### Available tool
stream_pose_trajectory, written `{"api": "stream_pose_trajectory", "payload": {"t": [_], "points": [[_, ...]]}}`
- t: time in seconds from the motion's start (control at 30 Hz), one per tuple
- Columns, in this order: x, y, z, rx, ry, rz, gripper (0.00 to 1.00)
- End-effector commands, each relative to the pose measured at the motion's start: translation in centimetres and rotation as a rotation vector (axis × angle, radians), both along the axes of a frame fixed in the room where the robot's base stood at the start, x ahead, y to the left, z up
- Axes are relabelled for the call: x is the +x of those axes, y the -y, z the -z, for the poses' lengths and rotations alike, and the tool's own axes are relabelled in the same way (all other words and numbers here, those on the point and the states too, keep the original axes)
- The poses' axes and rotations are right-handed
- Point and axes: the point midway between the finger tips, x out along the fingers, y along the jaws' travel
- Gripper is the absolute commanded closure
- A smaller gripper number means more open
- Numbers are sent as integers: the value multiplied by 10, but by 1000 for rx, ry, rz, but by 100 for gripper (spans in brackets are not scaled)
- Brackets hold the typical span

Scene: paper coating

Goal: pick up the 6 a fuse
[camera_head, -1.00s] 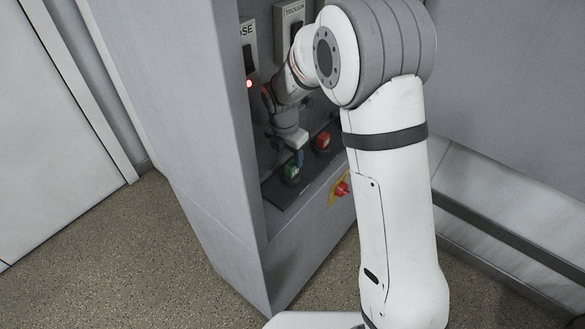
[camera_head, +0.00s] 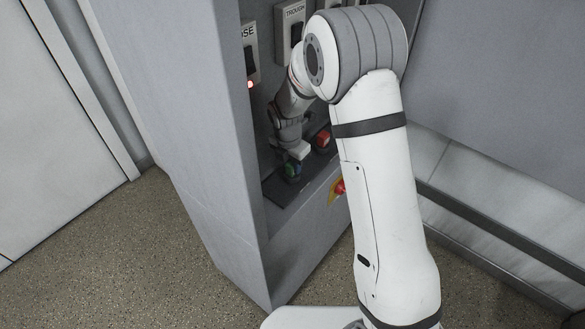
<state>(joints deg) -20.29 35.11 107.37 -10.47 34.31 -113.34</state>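My gripper (camera_head: 297,153) points down inside the grey cabinet, just above a green block (camera_head: 292,172) on a dark ledge (camera_head: 281,190). A small blue part shows between the gripper and the green block. I cannot tell whether it belongs to the gripper or is a separate piece. A red block (camera_head: 322,141) stands farther back on the same ledge, to the right of the gripper. No rating can be read on either block, so I cannot tell which is the 6 A fuse. The fingers are too small and hidden to show whether they are open or shut.
The grey cabinet (camera_head: 172,120) has labelled switch plates, one marked TROUGH (camera_head: 292,25), and a lit red lamp (camera_head: 250,85). A red knob on a yellow plate (camera_head: 338,187) sits on its front, partly behind my arm. Floor at left is clear.

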Motion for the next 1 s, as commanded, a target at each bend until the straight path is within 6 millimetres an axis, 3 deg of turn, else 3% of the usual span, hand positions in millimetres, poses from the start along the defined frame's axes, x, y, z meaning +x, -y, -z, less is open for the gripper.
{"api": "stream_pose_trajectory", "payload": {"t": [0.23, 0.53, 1.0], "points": [[0, 0, 0, 0, 0, 1, 95], [1, 0, -6, 1, 2, 1, 96], [1, 1, -89, 1, 4, 3, 96]]}}
